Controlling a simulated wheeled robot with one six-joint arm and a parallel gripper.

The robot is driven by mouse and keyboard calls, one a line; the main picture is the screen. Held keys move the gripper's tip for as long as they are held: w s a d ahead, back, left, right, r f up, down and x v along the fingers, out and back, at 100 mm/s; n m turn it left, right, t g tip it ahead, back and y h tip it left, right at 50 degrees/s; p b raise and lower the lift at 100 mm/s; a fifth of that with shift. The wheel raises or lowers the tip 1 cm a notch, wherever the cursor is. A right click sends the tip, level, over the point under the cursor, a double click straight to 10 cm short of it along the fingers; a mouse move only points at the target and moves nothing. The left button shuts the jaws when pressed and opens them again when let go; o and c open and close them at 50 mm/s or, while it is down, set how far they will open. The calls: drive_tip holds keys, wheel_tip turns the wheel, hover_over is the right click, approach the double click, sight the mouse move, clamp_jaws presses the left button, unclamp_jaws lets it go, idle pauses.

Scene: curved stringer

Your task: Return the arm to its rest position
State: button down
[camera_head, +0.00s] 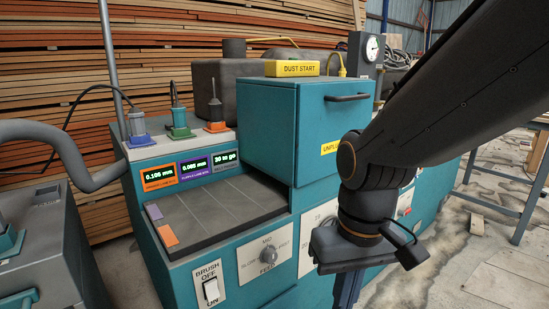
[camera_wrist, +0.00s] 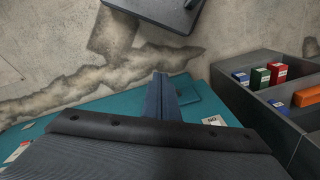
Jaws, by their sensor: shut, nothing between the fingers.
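My arm reaches in from the upper right in the head view, in front of the teal machine (camera_head: 310,135). My gripper (camera_head: 346,292) hangs below the dark wrist and points down beside the machine's front panel, with its tips cut off by the lower picture edge. In the wrist view my gripper (camera_wrist: 162,95) shows as two blue-grey fingers pressed together, with nothing between them. Below them lie a teal surface and the stained concrete floor (camera_wrist: 150,65).
A grey compartment bin (camera_wrist: 245,95) with several coloured blocks stands at the right in the wrist view. In the head view, a brush switch (camera_head: 211,290) and a knob (camera_head: 268,250) sit on the front panel. A blue-legged table (camera_head: 500,200) stands at right.

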drive_tip(key=d+r+m+p, duration=0.2)
drive_tip(key=d+r+p, duration=0.6)
drive_tip(key=p, duration=0.6)
drive_tip(key=shift+s+r+h+p, duration=0.15)
drive_tip(key=shift+h+p, duration=0.15)
